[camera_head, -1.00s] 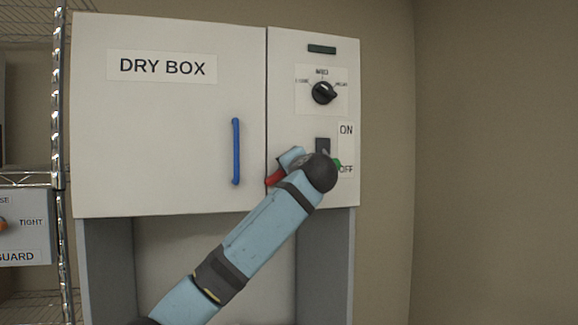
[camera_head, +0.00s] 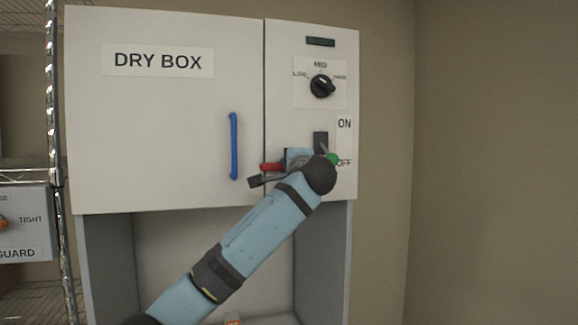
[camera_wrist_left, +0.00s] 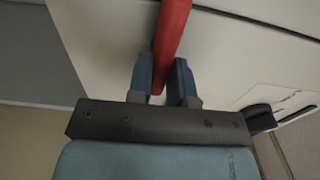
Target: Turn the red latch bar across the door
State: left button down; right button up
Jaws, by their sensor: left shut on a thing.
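The red latch bar (camera_head: 271,167) lies about level in the head view, its visible end just reaching over the seam onto the edge of the white door (camera_head: 160,130). The rest of it is hidden behind my left gripper and wrist. My left gripper (camera_head: 266,174) is shut on the bar. In the left wrist view the red bar (camera_wrist_left: 172,40) runs between the two dark fingers of the gripper (camera_wrist_left: 162,72). My right gripper is in neither view.
A blue handle (camera_head: 234,146) stands on the door, left of the bar. A black knob (camera_head: 322,86) and a dark switch (camera_head: 321,142) with a green part (camera_head: 333,160) sit on the right panel, close to my wrist. A wire shelf (camera_head: 55,120) stands at left.

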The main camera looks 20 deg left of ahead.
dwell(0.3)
pick_arm(q)
jog(key=c, duration=1)
grip_release()
jog(key=shift+c, duration=0.2)
jog(key=b+v, duration=0.4)
jog(key=v, duration=0.9)
jog(key=shift+s+d, duration=0.3)
